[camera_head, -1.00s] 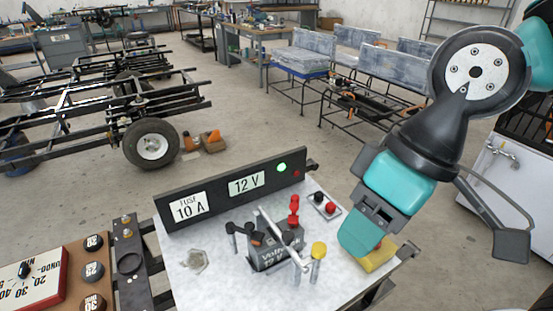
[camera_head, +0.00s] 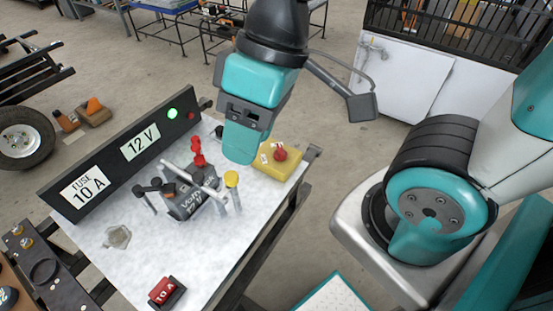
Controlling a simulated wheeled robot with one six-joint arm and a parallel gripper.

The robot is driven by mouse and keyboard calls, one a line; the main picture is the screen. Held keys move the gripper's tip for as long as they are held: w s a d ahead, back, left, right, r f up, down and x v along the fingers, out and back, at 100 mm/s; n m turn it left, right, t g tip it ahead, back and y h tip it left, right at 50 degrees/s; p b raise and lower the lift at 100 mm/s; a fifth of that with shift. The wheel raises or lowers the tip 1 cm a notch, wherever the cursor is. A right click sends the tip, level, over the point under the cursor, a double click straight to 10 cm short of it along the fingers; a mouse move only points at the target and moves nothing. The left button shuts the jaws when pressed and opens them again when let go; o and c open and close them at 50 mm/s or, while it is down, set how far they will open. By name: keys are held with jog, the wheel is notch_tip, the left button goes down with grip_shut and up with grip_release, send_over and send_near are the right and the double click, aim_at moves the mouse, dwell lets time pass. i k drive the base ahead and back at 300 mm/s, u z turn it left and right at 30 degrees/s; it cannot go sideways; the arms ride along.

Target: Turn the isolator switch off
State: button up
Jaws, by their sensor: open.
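The isolator switch looks to be the yellow box (camera_head: 266,166) with a red knob (camera_head: 281,154) on top, at the far right of the white panel (camera_head: 215,240). It has small white labels I cannot read. My gripper (camera_head: 240,158) is open and points down just left of the yellow box in the picture. It looks empty, and I cannot tell its height above the panel. The knob shows clear of the gripper. A green lamp (camera_head: 173,114) on the black board is lit, and a red lamp (camera_head: 192,116) beside it looks dark.
A battery (camera_head: 185,204) with rods and a red clamp (camera_head: 198,152) stands mid-panel. A yellow-capped post (camera_head: 232,181) stands close to my gripper. A black board (camera_head: 110,165) reading 12 V and FUSE 10 A lines the back. A red 10 A fuse (camera_head: 162,291) lies in front.

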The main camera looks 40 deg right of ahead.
aim_at(280, 154)
jog(key=z, duration=0.6)
jog(key=k, duration=0.8)
jog(key=z, duration=0.85)
jog(key=k, duration=0.4)
jog(key=z, duration=0.5)
jog(key=i, duration=0.9)
jog(key=u, duration=0.95)
jog(key=i, duration=0.8)
jog(key=u, duration=0.55)
